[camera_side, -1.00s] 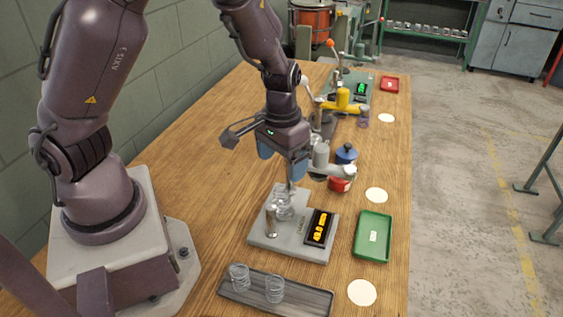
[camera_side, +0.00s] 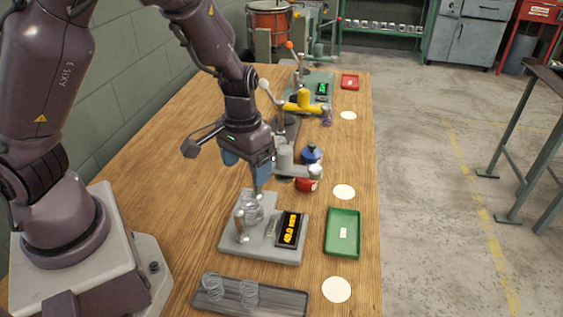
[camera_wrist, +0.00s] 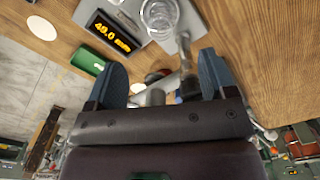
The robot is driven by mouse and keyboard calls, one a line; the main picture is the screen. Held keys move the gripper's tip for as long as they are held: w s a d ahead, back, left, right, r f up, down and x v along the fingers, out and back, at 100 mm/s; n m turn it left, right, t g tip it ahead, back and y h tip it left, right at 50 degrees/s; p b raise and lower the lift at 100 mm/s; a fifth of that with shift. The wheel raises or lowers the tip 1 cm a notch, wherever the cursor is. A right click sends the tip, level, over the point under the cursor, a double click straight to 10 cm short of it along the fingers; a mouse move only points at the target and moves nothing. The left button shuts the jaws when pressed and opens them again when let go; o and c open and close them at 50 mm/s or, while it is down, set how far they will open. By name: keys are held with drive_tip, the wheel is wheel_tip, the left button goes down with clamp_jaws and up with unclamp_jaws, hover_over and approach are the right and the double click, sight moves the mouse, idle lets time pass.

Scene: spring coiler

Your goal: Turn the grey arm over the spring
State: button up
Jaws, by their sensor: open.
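In the wrist view the spring (camera_wrist: 160,15) is at the top, beyond my open fingers (camera_wrist: 161,78). Contact with the grey arm cannot be told.
A dark tray (camera_side: 252,299) holds two springs in front. A green tray (camera_side: 342,235) lies to the right. A blue knob (camera_side: 311,154), a red part (camera_side: 307,185) and a yellow part (camera_side: 303,102) stand behind. White discs lie along the right edge.

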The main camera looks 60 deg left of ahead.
drive_tip(key=shift+r, duration=0.2)
drive_tip(key=shift+c, duration=1.3)
wheel_tip(320, 180, up, 10)
drive_tip(key=s+a+f+n+h, duration=0.2)
drive_tip(key=a+f+n+h, duration=0.25)
drive_tip(key=n+h, duration=0.7)
drive_tip(key=a+r+n+t+h, duration=0.4)
drive_tip(key=a+r+n+t, duration=0.1)
drive_tip(key=a+n+t, duration=0.45)
approach(285, 160)
drive_tip(key=shift+n+t+y, duration=0.25)
drive_tip(key=shift+n, duration=0.15)
drive_tip(key=x, duration=0.5)
drive_tip(key=shift+f, duration=0.1)
